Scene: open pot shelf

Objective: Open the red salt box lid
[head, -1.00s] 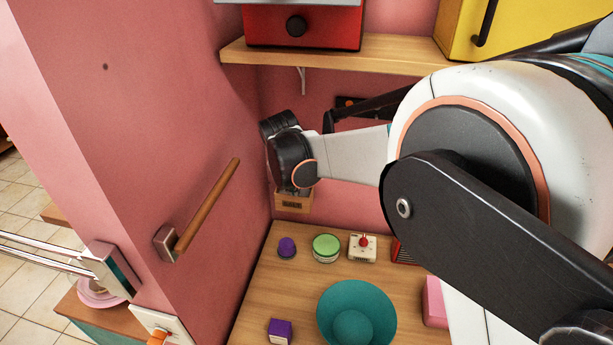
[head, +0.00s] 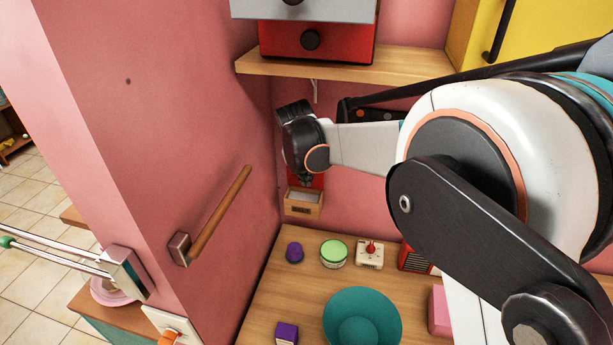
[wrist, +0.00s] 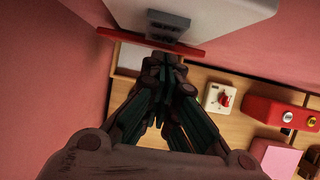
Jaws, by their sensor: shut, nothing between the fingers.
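The salt box (head: 303,211) is a small wooden box on the pink wall, with a dark label on its front. Its top shows a pale interior, so it stands open at least in part. The red lid (head: 319,181) is raised at the back, partly hidden by my arm. In the wrist view the lid (wrist: 190,53) is a thin red strip, with the wooden box (wrist: 122,88) below it. My gripper (wrist: 166,30) is shut and empty, its fingertips overlapping the red strip. I cannot tell whether they touch it. In the head view my gripper (head: 306,180) is mostly hidden.
A wooden shelf (head: 400,63) with a red-fronted box (head: 345,42) is above. The counter (head: 270,300) below holds a teal bowl (head: 362,318), a green-lidded jar (head: 334,253) and purple items. A wooden rail (head: 220,215) sticks out from the left wall.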

